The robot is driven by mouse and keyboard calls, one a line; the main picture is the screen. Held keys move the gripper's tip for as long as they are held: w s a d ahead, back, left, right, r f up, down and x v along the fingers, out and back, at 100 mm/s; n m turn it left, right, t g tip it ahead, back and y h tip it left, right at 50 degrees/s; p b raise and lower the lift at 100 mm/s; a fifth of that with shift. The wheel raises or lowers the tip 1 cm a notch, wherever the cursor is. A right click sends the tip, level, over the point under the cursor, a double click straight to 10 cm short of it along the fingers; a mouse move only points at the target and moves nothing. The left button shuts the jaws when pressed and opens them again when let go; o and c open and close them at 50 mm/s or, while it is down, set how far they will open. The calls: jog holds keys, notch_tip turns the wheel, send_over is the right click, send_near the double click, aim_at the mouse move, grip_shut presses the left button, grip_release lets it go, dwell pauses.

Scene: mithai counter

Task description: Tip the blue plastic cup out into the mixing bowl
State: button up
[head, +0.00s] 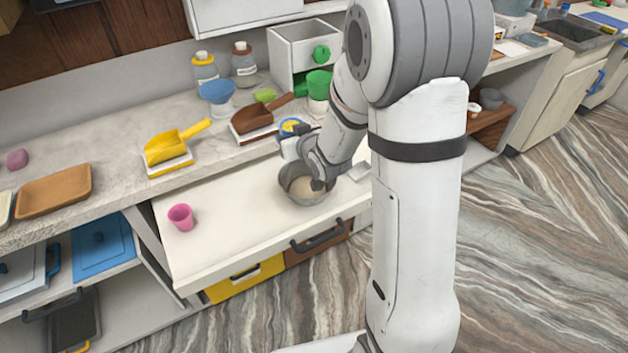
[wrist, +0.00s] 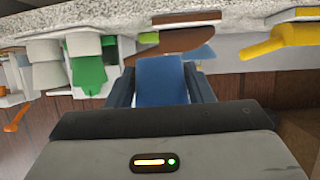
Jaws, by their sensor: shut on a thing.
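My gripper (wrist: 160,88) is shut on the blue plastic cup (wrist: 162,80), which fills the gap between its two fingers in the wrist view. In the head view, a blue rim with yellow (head: 291,126) shows just past my gripper (head: 291,143) and looks like the cup. Its tilt and contents are unclear. The grey metal mixing bowl (head: 287,181) stands on the white pull-out surface, below and slightly right of my gripper. Pale beige stuff lies in the bowl, and my wrist hides part of its right side.
Behind, the counter holds a yellow scoop (head: 170,146), a brown scoop (head: 255,117) and a blue bowl (head: 217,91). The white surface between pink cup and bowl is clear.

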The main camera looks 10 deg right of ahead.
jog(key=s+d+f+n+y+b, duration=0.1)
jog(key=s+f+b, duration=0.1)
jog(key=s+b, duration=0.5)
jog(key=b, duration=0.5)
jog(key=shift+s+d+g, duration=0.3)
jog(key=shift+s+g, duration=0.05)
jog(key=shift+g, duration=0.05)
jog(key=f+g+p, duration=0.1)
jog(key=p, duration=0.2)
jog(key=f+m+g+p, duration=0.1)
jog(key=p, duration=0.3)
jog(key=s+f+g+p, duration=0.1)
jog(key=p, duration=0.2)
jog(key=shift+a+f+m+g+y+p, duration=0.1)
jog(key=shift+f+m+g+y+p, duration=0.2)
jog(key=shift+g, duration=0.1)
jog(key=p, duration=0.3)
jog(key=shift+s+g, duration=0.2)
jog(key=shift+g, duration=0.1)
jog(key=g+p, duration=0.1)
jog(key=p, duration=0.4)
jog(key=g+p, duration=0.1)
jog(key=p, duration=0.5)
jog(key=m+g+y+p, duration=0.1)
jog(key=p, duration=0.5)
jog(key=shift+s+r, duration=0.1)
jog(key=shift+r, duration=0.15)
